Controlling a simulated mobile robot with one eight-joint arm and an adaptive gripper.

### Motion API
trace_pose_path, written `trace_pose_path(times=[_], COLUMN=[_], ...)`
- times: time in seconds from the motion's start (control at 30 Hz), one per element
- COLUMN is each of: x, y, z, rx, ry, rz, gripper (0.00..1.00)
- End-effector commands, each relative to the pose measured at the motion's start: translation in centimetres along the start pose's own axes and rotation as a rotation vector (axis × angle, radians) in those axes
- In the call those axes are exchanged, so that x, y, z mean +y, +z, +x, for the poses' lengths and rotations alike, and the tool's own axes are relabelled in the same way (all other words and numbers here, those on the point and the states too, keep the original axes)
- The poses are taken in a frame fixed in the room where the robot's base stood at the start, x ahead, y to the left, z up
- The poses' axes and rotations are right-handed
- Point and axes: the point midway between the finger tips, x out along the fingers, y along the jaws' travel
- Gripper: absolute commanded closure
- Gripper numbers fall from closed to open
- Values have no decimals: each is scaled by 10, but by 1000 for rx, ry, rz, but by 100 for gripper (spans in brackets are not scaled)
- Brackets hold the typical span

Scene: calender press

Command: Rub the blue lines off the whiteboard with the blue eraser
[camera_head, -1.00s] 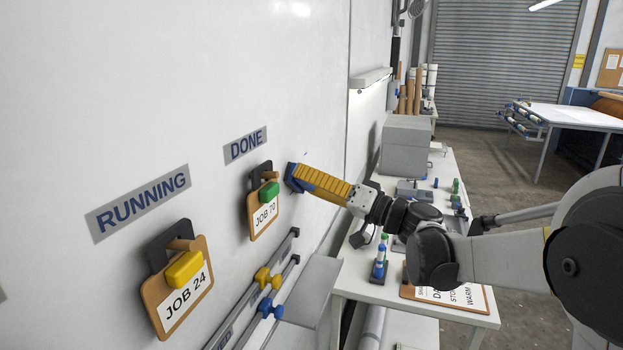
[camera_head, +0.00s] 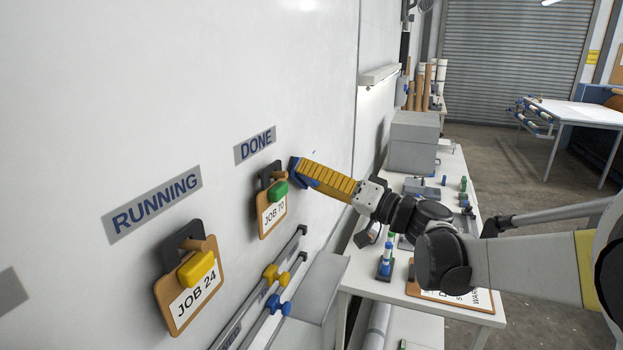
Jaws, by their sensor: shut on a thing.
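The whiteboard (camera_head: 230,80) is the large pale upright surface that fills the left half of the view. My gripper (camera_head: 304,174), with ribbed yellow fingers, is shut on the blue eraser (camera_head: 294,167). The eraser is held at the board, just right of the JOB 70 clipboard; I cannot tell whether its face touches the board. A tiny dark blue mark (camera_head: 314,152) shows on the board just above the fingers. No longer blue lines are visible; the eraser and fingers hide part of the board.
Clipboards JOB 70 (camera_head: 272,214) and JOB 24 (camera_head: 193,296) hang from black hooks under the DONE (camera_head: 255,145) and RUNNING (camera_head: 155,204) labels. Rails with yellow and blue clamps (camera_head: 276,273) run below. A cluttered white bench (camera_head: 455,313) stands to the right.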

Motion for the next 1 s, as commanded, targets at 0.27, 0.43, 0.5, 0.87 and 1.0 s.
trace_pose_path(times=[0.27, 0.43, 0.5, 0.87, 1.0], x=[19, 23, 26, 46, 50], y=[-16, -20, -22, -40, -43], z=[5, 6, 7, 12, 13], rx=[0, 0, 0, 0, 0], ry=[0, 0, 0, 0, 0], rz=[0, 0, 0, 0, 0], gripper=[58, 59, 59, 59, 59])
